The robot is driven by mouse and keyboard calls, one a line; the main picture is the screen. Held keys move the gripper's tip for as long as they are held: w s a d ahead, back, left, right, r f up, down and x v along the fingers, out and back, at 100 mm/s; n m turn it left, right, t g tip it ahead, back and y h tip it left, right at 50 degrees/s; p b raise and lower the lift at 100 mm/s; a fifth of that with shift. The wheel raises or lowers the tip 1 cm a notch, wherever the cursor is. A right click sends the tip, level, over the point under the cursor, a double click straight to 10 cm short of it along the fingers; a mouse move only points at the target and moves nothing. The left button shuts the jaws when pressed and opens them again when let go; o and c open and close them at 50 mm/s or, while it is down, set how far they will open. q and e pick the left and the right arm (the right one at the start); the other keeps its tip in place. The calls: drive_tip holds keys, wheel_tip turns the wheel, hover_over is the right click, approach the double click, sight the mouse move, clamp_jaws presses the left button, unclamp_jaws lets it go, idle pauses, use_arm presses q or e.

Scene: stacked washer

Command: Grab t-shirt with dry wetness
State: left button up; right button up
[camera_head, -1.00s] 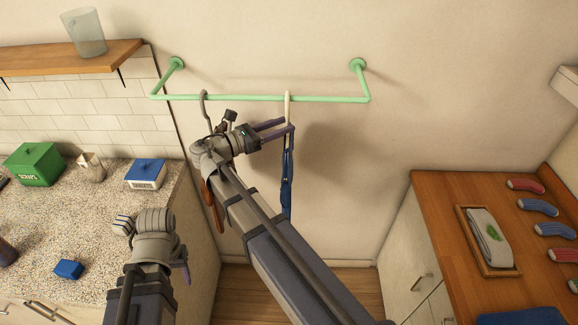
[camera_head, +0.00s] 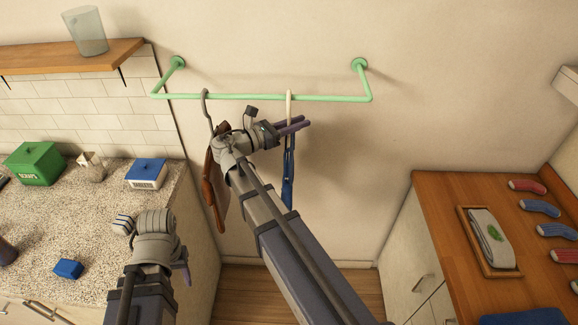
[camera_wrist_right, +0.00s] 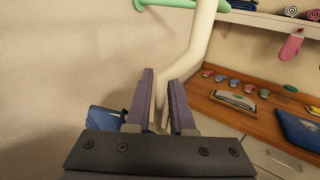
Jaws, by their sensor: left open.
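A blue garment (camera_head: 288,183) hangs from a pale hanger (camera_head: 289,104) on the green rail. A brown garment (camera_head: 211,195) hangs from a grey hanger (camera_head: 206,107) to its left, partly hidden by my right arm. My right gripper (camera_head: 300,125) is at the pale hanger below the rail. In the right wrist view the pale hanger (camera_wrist_right: 203,40) runs down behind and between my fingers (camera_wrist_right: 163,85); I cannot tell whether they clamp it. My left gripper (camera_head: 184,262) is open and empty, beside the left counter. Dryness cannot be told by sight.
The green rail (camera_head: 330,99) is fixed to the wall. A speckled counter (camera_head: 90,215) at left holds a green box (camera_head: 35,163) and blue-lidded box (camera_head: 146,174). A wooden counter (camera_head: 440,200) at right holds a tray (camera_head: 475,252) with a folded pale cloth and several socks.

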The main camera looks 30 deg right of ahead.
clamp_jaws()
idle(1.0)
